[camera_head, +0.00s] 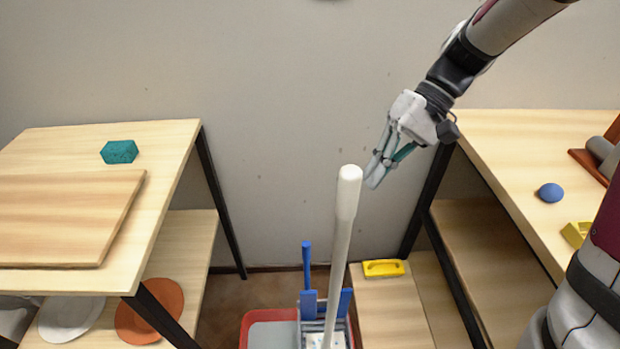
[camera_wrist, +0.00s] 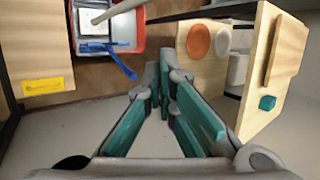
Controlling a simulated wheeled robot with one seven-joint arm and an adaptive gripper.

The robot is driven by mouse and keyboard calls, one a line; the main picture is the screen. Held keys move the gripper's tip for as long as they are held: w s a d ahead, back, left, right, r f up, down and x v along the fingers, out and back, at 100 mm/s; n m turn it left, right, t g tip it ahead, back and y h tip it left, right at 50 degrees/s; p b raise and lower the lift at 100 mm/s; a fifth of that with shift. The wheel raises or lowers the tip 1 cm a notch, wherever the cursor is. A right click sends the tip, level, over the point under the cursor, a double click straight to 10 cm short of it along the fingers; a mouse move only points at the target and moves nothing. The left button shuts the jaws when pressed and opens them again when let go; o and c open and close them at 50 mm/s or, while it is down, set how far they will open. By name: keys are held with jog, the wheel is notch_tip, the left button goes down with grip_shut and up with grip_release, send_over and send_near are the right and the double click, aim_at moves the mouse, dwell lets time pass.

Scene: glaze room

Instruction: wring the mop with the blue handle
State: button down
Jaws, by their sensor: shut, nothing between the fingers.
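A mop with a white pole (camera_head: 343,235) stands tilted in a red-rimmed bucket (camera_head: 244,332) on the floor. A blue lever handle (camera_head: 306,262) rises upright from the blue wringer (camera_head: 309,303) at the bucket; the mop's lower end is out of view in the head view. In the wrist view, the blue lever (camera_wrist: 118,60) sticks out over the bucket's edge near the pole (camera_wrist: 118,11). My gripper (camera_head: 375,170) is shut and empty. It hangs in the air right of the pole's top, well above the lever, touching neither.
A wooden table (camera_head: 75,147) at left holds a teal sponge (camera_head: 119,152) and a board (camera_head: 65,215), with plates on its lower shelf.

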jog(key=w+f+m+t+y+b, duration=0.1)
jog(key=w+f+y+b, duration=0.3)
jog(key=f, duration=0.8)
jog(key=w+d+f+m+y+b, duration=0.1)
jog(key=w+f+y+b, duration=0.4)
jog(key=f, duration=0.7)
jog(key=w+f+t+y+b, duration=0.1)
jog(key=w+f+y, duration=0.35)
jog(key=f, duration=0.75)
jog(key=s+a+h+b, duration=0.1)
jog(key=s+a+h, duration=0.1)
jog(key=a, duration=0.8)
jog(key=shift+s+a+r, duration=0.25)
jog(key=shift+s, duration=0.05)
